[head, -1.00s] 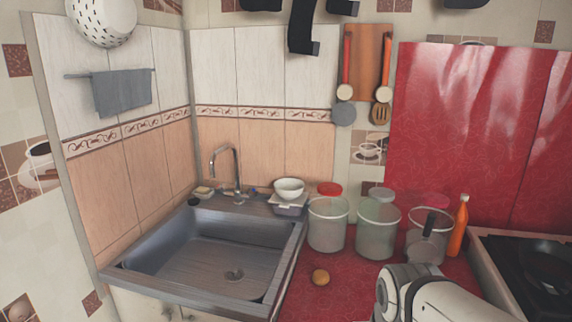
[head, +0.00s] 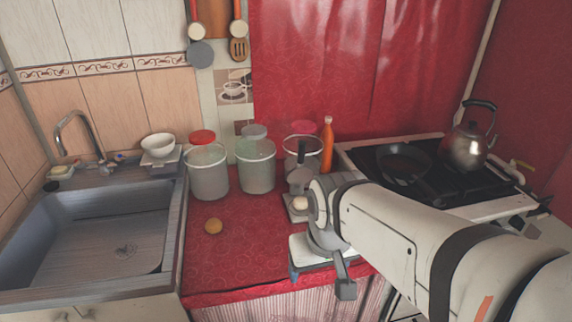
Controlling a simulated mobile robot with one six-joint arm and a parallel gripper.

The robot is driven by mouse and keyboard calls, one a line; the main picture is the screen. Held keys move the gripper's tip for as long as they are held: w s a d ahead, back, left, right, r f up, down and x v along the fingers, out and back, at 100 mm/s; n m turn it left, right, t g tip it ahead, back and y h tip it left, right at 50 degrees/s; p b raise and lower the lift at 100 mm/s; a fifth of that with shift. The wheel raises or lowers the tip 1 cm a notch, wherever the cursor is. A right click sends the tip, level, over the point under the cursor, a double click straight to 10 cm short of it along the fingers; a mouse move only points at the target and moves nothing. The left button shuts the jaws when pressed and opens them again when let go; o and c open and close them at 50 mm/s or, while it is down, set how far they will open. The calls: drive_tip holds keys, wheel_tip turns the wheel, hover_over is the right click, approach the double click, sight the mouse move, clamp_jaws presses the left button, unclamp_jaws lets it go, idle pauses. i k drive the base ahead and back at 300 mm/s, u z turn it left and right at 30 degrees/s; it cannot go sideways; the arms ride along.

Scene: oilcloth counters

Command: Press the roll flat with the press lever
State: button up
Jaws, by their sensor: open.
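Beside my arm stands a small grey device that looks like the press (head: 298,183). Its dark lever (head: 301,152) points up, and a pale round thing (head: 299,203) sits low on it; I cannot tell what that is. My gripper (head: 343,275) is open near the counter's front edge, in front of and right of the press. It is apart from the lever and the brown roll. My arm hides part of the gripper and the area right of the press.
Several clear jars (head: 208,174) and an orange bottle (head: 327,144) stand at the back. A white, blue-edged object (head: 300,252) is under my wrist. The sink (head: 95,235) is left; the stove (head: 470,190) with kettle (head: 468,146) and pan (head: 403,163) is right.

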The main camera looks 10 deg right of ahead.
sight(300, 175)
drive_tip(key=z, duration=0.1)
drive_tip(key=k, duration=0.45)
drive_tip(key=z, duration=0.5)
drive_tip(key=i, duration=1.15)
drive_tip(key=u, duration=0.55)
